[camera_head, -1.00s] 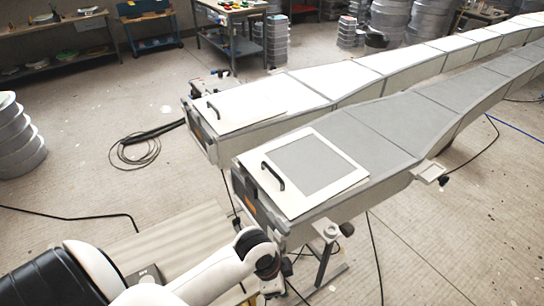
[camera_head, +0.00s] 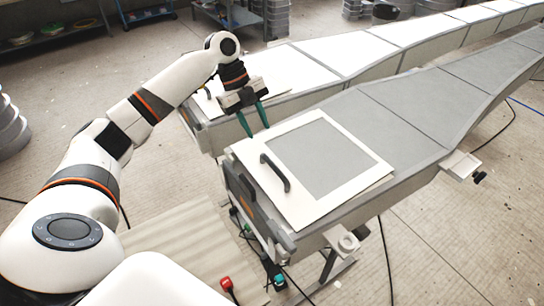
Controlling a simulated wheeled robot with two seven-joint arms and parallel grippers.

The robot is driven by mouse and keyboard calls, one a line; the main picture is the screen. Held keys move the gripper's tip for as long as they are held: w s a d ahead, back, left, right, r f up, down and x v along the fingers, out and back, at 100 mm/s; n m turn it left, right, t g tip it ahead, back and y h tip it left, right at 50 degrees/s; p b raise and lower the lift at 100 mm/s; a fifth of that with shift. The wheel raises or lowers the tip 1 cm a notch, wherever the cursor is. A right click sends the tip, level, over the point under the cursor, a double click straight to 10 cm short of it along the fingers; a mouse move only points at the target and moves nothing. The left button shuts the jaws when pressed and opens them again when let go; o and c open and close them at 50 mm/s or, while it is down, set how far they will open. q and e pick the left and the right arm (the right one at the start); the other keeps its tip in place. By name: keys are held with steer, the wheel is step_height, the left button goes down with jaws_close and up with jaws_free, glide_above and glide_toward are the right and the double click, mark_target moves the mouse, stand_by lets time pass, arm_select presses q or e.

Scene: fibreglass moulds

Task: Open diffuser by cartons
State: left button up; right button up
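I cannot tell which is the diffuser, and I make out no cartons. My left gripper (camera_head: 257,130) points down, its two teal fingers apart and empty, above the far left corner of the nearer panel, beyond the handle. My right gripper is not in view.
A small bracket (camera_head: 461,165) sticks out from the nearer mould's right side, and another (camera_head: 342,240) from its near corner. A red-topped item (camera_head: 227,284) lies near a ribbed mat (camera_head: 178,244). Cables cross the floor. Stacked grey rings (camera_head: 12,130) stand far left.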

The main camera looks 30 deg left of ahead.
mark_target(276, 168)
arm_select(q)
steer(key=p+x, duration=0.1)
steer(key=x, duration=0.1)
steer(key=p+x, duration=0.1)
steer(key=x, duration=0.2)
steer(key=s+d+p+x, duration=0.1)
steer(key=x, duration=0.2)
steer(key=shift+d+p, duration=0.15)
steer(key=shift+p, duration=0.25)
steer(key=shift+p+x, duration=0.3)
steer(key=shift+x, duration=0.7)
steer(key=shift+d+f, duration=0.2)
steer(key=shift+f, duration=0.2)
steer(key=shift+c, duration=0.3)
jaws_close()
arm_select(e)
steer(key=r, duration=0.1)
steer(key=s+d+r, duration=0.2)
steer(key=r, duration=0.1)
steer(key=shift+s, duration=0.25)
